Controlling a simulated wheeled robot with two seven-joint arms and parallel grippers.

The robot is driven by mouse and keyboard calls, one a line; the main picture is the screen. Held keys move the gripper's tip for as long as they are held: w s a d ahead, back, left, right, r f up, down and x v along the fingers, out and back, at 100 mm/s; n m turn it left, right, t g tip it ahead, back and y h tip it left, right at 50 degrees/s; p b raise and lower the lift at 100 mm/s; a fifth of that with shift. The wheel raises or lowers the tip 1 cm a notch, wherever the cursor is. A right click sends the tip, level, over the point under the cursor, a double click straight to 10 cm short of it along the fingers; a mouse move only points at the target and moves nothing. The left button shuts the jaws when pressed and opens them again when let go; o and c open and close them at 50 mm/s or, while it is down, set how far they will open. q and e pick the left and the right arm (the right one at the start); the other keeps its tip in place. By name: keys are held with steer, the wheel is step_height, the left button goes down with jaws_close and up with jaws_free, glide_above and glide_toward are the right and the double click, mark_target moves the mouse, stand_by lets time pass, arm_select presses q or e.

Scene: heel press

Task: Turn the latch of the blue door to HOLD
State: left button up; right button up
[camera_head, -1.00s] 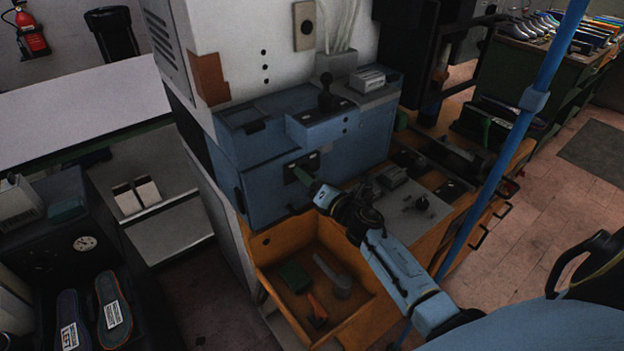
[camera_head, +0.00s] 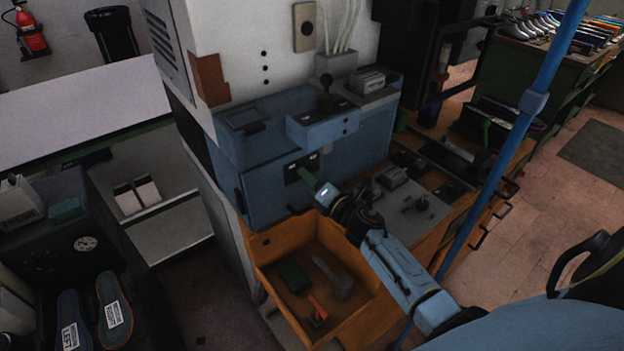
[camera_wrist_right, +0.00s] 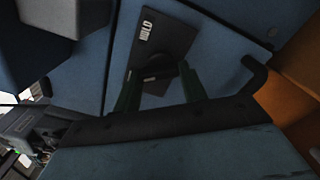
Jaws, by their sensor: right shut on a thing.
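The blue door (camera_head: 265,190) is on the front of the blue machine and looks shut. A dark latch plate (camera_head: 291,172) sits on it near the top. In the right wrist view the plate (camera_wrist_right: 165,42) carries a white HOLD label (camera_wrist_right: 147,30). My right gripper (camera_head: 305,173) reaches the plate from the lower right. Its green fingers (camera_wrist_right: 158,88) are shut on the small dark latch (camera_wrist_right: 157,75). The fingers partly hide the latch, so I cannot tell exactly which way it points. My left gripper is not in view.
An open orange drawer (camera_head: 262,262) below the door holds a green block, a grey tool and an orange-red tool. A blue post (camera_head: 497,150) stands to the right of my arm.

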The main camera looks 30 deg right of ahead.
steer(key=shift+r+m+p, duration=0.1)
steer(key=shift+m+p, duration=1.5)
steer(key=shift+m, duration=6.5)
steer(key=o, duration=1)
steer(key=s, duration=0.9)
steer(key=s+d, duration=0.1)
steer(key=s, duration=0.3)
steer(key=shift+s+d, duration=0.1)
steer(key=shift+s, duration=0.1)
